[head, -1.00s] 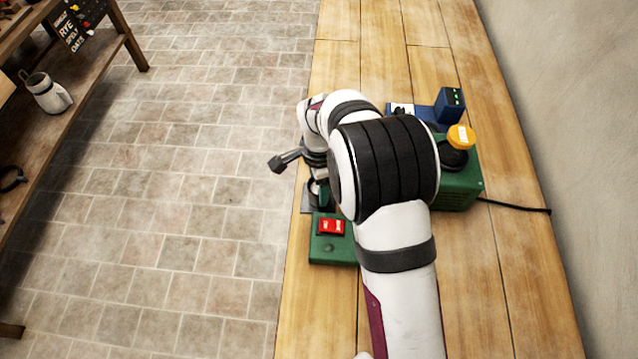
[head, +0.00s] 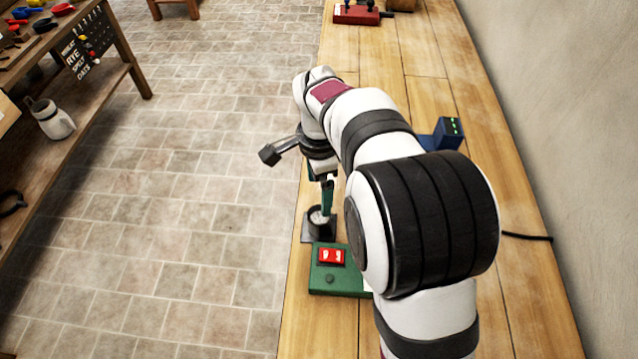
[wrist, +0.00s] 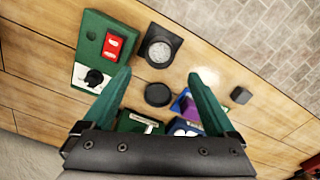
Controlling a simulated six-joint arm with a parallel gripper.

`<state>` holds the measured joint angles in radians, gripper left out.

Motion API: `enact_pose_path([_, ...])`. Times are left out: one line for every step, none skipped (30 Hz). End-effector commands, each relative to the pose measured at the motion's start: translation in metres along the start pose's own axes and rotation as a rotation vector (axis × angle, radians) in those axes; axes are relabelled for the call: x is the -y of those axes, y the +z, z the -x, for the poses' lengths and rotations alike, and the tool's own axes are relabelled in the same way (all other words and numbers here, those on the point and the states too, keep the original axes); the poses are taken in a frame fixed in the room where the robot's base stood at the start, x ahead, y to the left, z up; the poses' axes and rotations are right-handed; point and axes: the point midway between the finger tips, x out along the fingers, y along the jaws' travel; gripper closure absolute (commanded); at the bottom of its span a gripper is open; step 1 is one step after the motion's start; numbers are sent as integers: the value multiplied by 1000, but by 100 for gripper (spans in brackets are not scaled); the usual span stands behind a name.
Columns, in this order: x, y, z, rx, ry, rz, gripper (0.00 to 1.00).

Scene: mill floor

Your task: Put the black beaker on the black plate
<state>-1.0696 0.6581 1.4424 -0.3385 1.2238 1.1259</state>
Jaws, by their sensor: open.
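The black beaker (head: 321,226), with pale contents, stands upright on a dark square plate (head: 306,233) near the bench's left edge. In the wrist view the beaker (wrist: 160,52) shows from above, on the dark square plate (wrist: 154,33). A separate round black disc (wrist: 158,95) lies beside it; I cannot tell whether it is a plate. My gripper (wrist: 160,75) has green fingers, spread apart and empty. In the head view my gripper (head: 327,192) is just above the beaker, pointing down.
A green box with a red switch (head: 331,256) sits close in front of the beaker. A blue device (head: 447,133) stands to the right, partly behind my arm. A red-based item (head: 356,14) is at the far end. The bench drops to the floor at left.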

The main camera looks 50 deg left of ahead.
Motion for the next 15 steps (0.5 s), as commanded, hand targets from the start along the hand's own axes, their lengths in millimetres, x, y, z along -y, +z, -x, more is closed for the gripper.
enact_pose_path([0,0,6,0,-1,0,8])
enact_pose_path([0,0,9,-1,-1,1,8])
enact_pose_path([0,0,11,0,-1,0,8])
enact_pose_path([0,0,12,0,0,0,8])
enact_pose_path([0,0,13,0,1,-1,8])
enact_pose_path([-1,0,13,0,1,-1,8])
enact_pose_path([-3,-3,15,1,1,-3,8])
enact_pose_path([-7,-10,19,3,0,-6,8])
enact_pose_path([-20,-26,29,8,-2,-15,8])
enact_pose_path([-36,-43,40,13,-5,-22,8])
enact_pose_path([-58,-62,52,21,-8,-33,8])
enact_pose_path([-96,-88,70,34,-14,-46,8])
enact_pose_path([-131,-104,82,44,-19,-56,8])
enact_pose_path([-168,-116,92,54,-29,-66,8])
enact_pose_path([-215,-122,101,66,-42,-75,8])
